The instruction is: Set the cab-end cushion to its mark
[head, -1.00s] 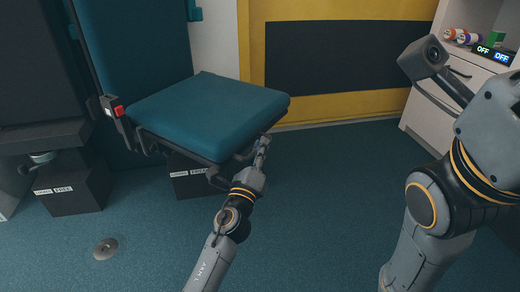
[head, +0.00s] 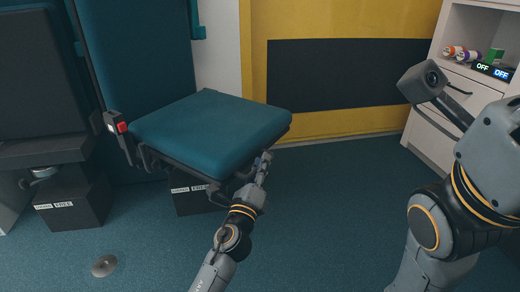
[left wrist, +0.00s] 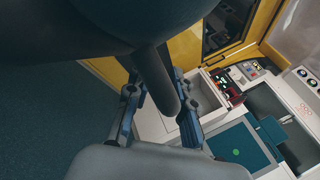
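The teal seat cushion (head: 212,130) juts out from a teal backrest (head: 140,50) in the head view, tilted with its right corner toward the yellow wall. I take it as the cab-end cushion; I see no mark on it. My left gripper (head: 265,158) is at the underside of its right front edge. In the left wrist view my left gripper (left wrist: 160,100) has a finger on each side of a dark grey bar (left wrist: 162,75), seemingly closed on it. The bar hangs from a dark rounded shape.
A second dark seat (head: 40,85) stands at the left. Black boxes (head: 72,200) sit under the seats, and a round floor fitting (head: 104,266) lies in front. A white cabinet (head: 432,135) with OFF displays is at the right. The middle floor is clear.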

